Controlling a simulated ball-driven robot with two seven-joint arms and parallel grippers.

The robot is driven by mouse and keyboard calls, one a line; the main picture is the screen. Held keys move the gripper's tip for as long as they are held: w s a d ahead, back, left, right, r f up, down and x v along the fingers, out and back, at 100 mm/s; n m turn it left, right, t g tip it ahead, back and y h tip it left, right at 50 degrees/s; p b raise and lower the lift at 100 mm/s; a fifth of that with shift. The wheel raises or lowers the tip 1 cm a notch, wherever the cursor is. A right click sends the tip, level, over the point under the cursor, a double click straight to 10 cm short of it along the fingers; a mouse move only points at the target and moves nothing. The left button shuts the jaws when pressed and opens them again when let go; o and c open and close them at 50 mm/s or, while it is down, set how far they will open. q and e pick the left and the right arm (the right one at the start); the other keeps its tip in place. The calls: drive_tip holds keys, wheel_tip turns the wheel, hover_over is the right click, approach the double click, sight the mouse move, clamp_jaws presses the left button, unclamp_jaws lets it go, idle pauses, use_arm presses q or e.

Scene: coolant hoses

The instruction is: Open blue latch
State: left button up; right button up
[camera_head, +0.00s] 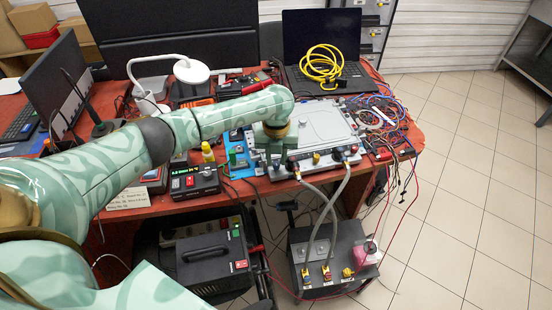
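My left arm reaches in from the left, and its gripper (275,152) points down at the front left of a grey-white unit (325,122) on the red table. The fingers are small and dark here, so I cannot tell whether they are open or shut, or touching anything. Two grey hoses (326,205) run from connectors on the unit's front edge to a dark grey box (337,262) on the floor. I cannot make out a blue latch for certain; the gripper may hide part of that front edge. My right gripper is not in view.
A blue tray (238,165) lies left of the unit. A power supply (194,182) stands left of that. A laptop (322,45) with a coiled yellow cable (322,63) is behind. Loose wires (385,112) lie to the right. The tiled floor at right is clear.

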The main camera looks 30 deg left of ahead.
sight(276, 164)
use_arm(q)
wheel_tip(276, 164, up, 15)
drive_tip(key=p, duration=0.5)
drive_tip(key=shift+p, duration=0.3)
